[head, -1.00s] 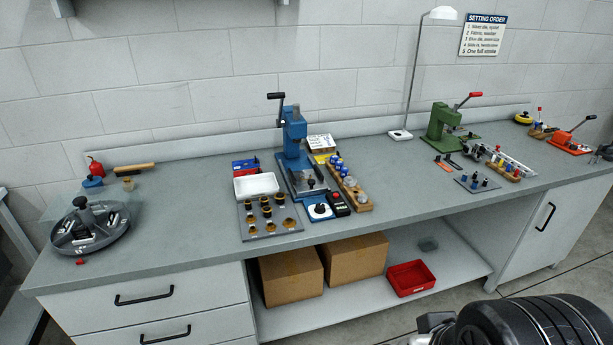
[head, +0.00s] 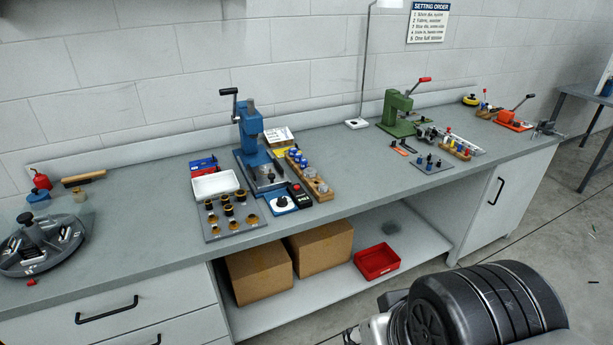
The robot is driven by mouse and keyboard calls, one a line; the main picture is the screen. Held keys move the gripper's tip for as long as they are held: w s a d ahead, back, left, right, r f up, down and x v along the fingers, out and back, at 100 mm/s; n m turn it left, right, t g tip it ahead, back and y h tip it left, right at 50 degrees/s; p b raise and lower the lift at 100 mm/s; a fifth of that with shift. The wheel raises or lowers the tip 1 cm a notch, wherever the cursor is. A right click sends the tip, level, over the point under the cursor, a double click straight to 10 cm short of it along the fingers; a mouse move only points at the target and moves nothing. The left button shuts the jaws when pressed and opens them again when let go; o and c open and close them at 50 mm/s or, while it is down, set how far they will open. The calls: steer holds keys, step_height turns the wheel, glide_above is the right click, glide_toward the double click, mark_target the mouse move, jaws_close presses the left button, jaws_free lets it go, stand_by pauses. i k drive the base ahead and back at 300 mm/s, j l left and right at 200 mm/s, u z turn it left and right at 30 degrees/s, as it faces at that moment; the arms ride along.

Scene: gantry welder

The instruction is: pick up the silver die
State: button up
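I cannot single out a silver die at this size. Small brass and dark dies stand on a grey plate (head: 222,234) in front of the blue press (head: 248,135). Small dark pieces stand on another grey plate (head: 443,168) in front of the green press (head: 396,108). A small metal part sits low on the blue press, too small to identify. My gripper is out of the picture; only part of my own arm shows at the lower right.
The grey bench (head: 130,238) has clear room left of the blue press and between the two presses. A white tray (head: 214,184), wooden rack (head: 320,187), round carousel (head: 40,245), orange tool (head: 514,120) and lamp base (head: 356,123) stand on it. Boxes and a red bin (head: 376,261) sit below.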

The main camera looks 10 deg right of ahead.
mark_target(266, 169)
steer(key=i+j, duration=0.2)
steer(key=i, duration=0.25)
steer(key=i+j, duration=0.2)
steer(key=i, duration=0.25)
steer(key=i+j+z, duration=0.1)
steer(key=i, duration=0.4)
steer(key=i+j, duration=0.3)
steer(key=i, duration=0.15)
